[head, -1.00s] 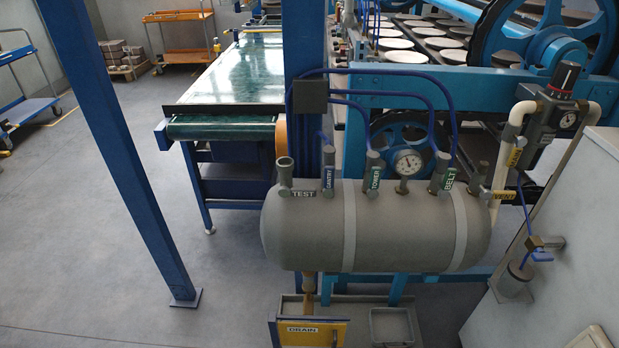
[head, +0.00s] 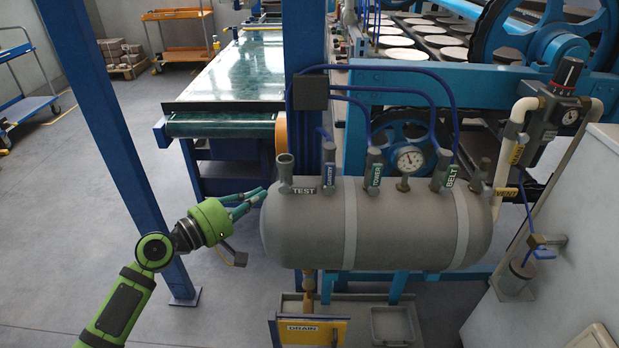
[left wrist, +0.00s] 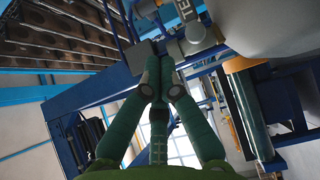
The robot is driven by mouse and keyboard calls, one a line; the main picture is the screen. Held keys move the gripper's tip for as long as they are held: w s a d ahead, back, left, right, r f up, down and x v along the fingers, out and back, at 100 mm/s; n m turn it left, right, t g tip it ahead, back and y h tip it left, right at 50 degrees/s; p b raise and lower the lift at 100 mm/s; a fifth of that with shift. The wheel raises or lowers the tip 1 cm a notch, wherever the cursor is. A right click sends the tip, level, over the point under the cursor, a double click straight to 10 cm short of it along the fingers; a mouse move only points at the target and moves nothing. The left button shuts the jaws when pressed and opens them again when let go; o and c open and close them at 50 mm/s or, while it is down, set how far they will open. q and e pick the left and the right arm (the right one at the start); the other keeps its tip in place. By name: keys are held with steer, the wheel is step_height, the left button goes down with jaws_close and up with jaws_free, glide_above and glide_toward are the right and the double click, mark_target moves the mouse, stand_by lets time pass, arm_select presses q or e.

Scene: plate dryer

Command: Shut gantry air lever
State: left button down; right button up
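The gantry air lever (head: 329,177) has a tag reading GANTRY and stands upright in the head view. It is on top of the grey air tank (head: 405,225), second from the left. The TEST lever (head: 304,190) just left of it has its tag lying level. The TEST tag also shows in the left wrist view (left wrist: 264,14). My left gripper (head: 262,194) is at the tank's left end, left of and apart from the gantry lever. Its fingers converge with tips close together and nothing visible between them. My right gripper is not in view.
The TOWER lever (head: 375,175) and BELT lever (head: 449,178) stand upright farther right, with a pressure gauge (head: 409,158) between them. Blue hoses (head: 395,70) arch above the tank. A blue post (head: 120,150) stands behind my left arm. A green-topped conveyor (head: 235,75) is behind.

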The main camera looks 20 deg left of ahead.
mark_target(330, 179)
arm_select(q)
steer(key=shift+r, duration=0.15)
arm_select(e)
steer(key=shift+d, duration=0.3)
arm_select(q)
steer(key=shift+s+d+p+x, duration=0.35)
steer(key=shift+p+x, duration=0.4)
steer(key=shift+x, duration=1.4)
steer(key=shift+s+d+p+x, duration=0.1)
steer(key=shift+d+p+x, duration=0.5)
steer(key=shift+x, duration=1.55)
steer(key=shift+s+d+p+x, duration=0.25)
steer(key=shift+p+x, duration=0.65)
steer(key=shift+x, duration=1.25)
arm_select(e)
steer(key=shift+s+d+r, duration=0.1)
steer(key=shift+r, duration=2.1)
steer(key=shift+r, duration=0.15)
